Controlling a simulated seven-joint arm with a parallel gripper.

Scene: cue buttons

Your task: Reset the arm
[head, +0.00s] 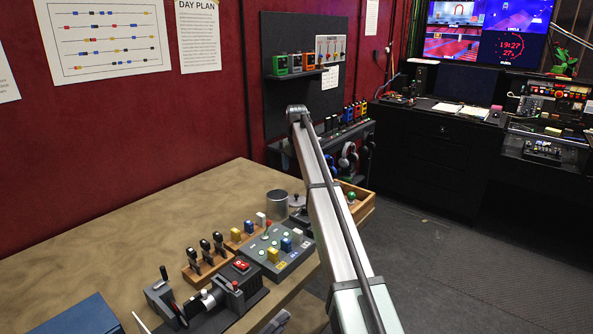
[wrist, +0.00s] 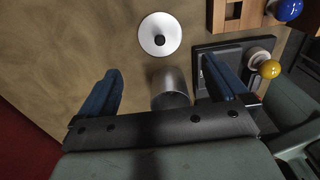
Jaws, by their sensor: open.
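My gripper (wrist: 161,66) is open and empty in the wrist view, its two blue fingers spread wide. A grey metal cylinder (wrist: 170,86) shows below and between the fingers, and the palm bar hides part of it. I cannot tell how far above it the fingers are. In the head view my arm rises from the lower right to a bend above the table's right end. My gripper cannot be made out there. A metal can (head: 277,203) stands on the table (head: 120,225) beside the arm.
A white disc with a black knob (wrist: 160,36), a yellow ball (wrist: 269,69) and a blue ball (wrist: 288,8) lie ahead. A button console (head: 278,251), levers (head: 205,258) and a blue book (head: 88,317) occupy the table front. The table's left-middle is clear.

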